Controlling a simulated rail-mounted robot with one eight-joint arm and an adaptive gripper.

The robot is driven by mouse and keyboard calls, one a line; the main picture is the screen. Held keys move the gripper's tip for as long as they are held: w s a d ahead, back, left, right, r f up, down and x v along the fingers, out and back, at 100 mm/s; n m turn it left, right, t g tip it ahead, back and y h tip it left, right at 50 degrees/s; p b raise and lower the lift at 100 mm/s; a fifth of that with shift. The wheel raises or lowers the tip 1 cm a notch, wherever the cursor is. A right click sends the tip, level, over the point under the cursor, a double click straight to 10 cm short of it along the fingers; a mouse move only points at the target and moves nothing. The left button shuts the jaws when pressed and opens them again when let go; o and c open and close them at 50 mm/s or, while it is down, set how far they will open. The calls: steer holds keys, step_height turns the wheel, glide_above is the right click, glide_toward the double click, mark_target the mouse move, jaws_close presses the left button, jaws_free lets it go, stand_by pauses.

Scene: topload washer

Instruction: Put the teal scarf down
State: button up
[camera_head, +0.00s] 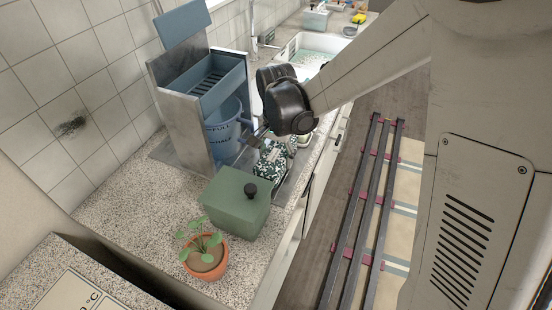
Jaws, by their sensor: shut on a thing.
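My gripper (257,137) is over the counter, just right of a blue tub marked FULL and HALF (222,138). Its dark body hides part of the fingertips. A dark green-teal and white patterned thing (272,157) shows directly below the fingertips. It looks like the scarf, bunched up, and the fingers seem shut on its upper edge. I cannot tell whether its lower part touches the counter.
A green lidded box with a black knob (235,205) and a potted plant (206,262) stand in front. The metal-sided washer with a raised blue lid (183,22) is at left. The sink (318,44) is behind. Bare speckled counter (140,215) lies left of the box.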

steer(key=shift+f, duration=0.8)
steer(key=shift+f, duration=0.2)
steer(key=o, duration=1.7)
steer(key=shift+c, duration=0.2)
steer(key=shift+r, duration=0.15)
